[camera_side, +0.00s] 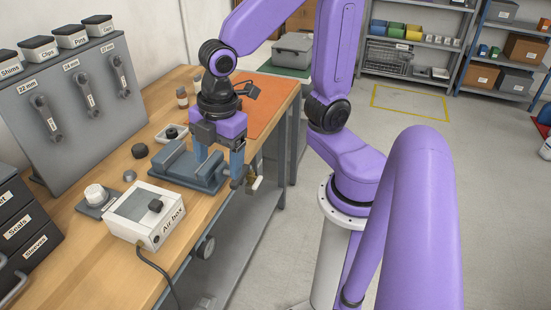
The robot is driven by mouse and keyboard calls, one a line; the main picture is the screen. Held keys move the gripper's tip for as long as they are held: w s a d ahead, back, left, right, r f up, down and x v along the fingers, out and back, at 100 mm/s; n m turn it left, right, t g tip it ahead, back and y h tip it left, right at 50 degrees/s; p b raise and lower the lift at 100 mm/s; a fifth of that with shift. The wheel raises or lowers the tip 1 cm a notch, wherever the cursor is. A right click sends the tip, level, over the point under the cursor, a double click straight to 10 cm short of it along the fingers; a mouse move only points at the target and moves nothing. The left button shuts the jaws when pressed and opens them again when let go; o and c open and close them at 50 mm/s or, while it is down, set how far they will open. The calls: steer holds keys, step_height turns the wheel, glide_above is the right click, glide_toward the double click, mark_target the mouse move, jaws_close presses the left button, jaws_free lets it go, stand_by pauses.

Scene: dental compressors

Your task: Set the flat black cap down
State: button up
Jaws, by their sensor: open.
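A round, low black piece (139,151), which looks like the flat black cap, lies on the wooden bench left of the blue-grey vise (172,172). Another dark round piece (171,132) sits in a small white dish behind the vise; I cannot tell which of the two is the cap. My gripper (219,165) points down over the right end of the vise. Its two fingers are spread apart and I see nothing held between them. The jaws partly hide the vise, and whether they touch it cannot be told.
The white Air box (147,218) with a black knob and a cable stands in front of the vise. A white knob on a grey base (96,198) and a small grey disc (129,176) lie nearby. A tool panel (75,115) stands behind left. An orange mat (268,95) has free room.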

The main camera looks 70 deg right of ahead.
steer(key=s+d+m+g, duration=0.1)
steer(key=s+d+m, duration=0.3)
steer(key=s, duration=0.6)
steer(key=shift+s+f, duration=0.2)
steer(key=shift+f, duration=0.1)
stand_by(0.6)
